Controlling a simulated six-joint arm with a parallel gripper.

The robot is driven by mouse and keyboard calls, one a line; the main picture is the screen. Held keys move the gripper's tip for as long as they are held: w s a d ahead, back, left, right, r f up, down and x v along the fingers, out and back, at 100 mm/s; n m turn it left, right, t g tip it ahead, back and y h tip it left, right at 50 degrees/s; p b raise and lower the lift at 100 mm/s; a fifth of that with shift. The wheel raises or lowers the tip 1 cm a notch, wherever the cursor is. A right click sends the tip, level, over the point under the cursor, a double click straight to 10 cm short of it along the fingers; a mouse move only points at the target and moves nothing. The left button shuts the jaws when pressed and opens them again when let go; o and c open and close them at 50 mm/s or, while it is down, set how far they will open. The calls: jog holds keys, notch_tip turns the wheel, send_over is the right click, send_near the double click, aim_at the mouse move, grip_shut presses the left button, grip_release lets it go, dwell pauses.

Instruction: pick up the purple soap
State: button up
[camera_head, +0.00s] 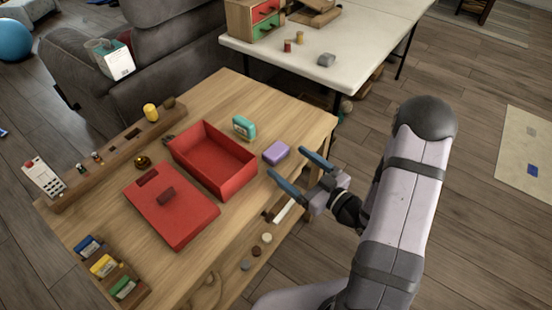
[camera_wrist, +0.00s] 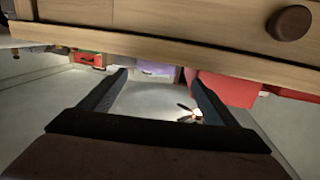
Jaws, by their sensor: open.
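The purple soap (camera_head: 276,152) is a small rounded block lying on the wooden table near its right edge, beside the red box. My gripper (camera_head: 286,161) is open, with its two blue-grey fingers pointing toward the soap from the right. In the head view the fingertips appear close to the soap, on its near side; I cannot tell their exact height. In the wrist view the open fingers (camera_wrist: 156,74) show, with a purple patch (camera_wrist: 157,71) between their tips, partly cut off by a wooden edge. Nothing is held.
An open red box (camera_head: 238,183) and its red lid (camera_head: 195,230) lie left of the soap. A teal object (camera_head: 243,127) stands just behind it. The wooden table (camera_head: 225,100) holds racks at its left and front. A white table (camera_head: 365,35) stands behind.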

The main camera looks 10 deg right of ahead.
aim_at(281, 154)
jog(key=shift+x, duration=0.85)
jog(key=shift+w+d+p+x, duration=0.1)
jog(key=shift+d+p+x, duration=0.1)
jog(key=shift+x, duration=1.2)
jog(key=shift+w+d+p+x, duration=0.1)
jog(key=shift+p+x, duration=0.05)
jog(key=shift+x, duration=1.3)
jog(key=shift+d, duration=0.1)
jog(key=c, duration=1.2)
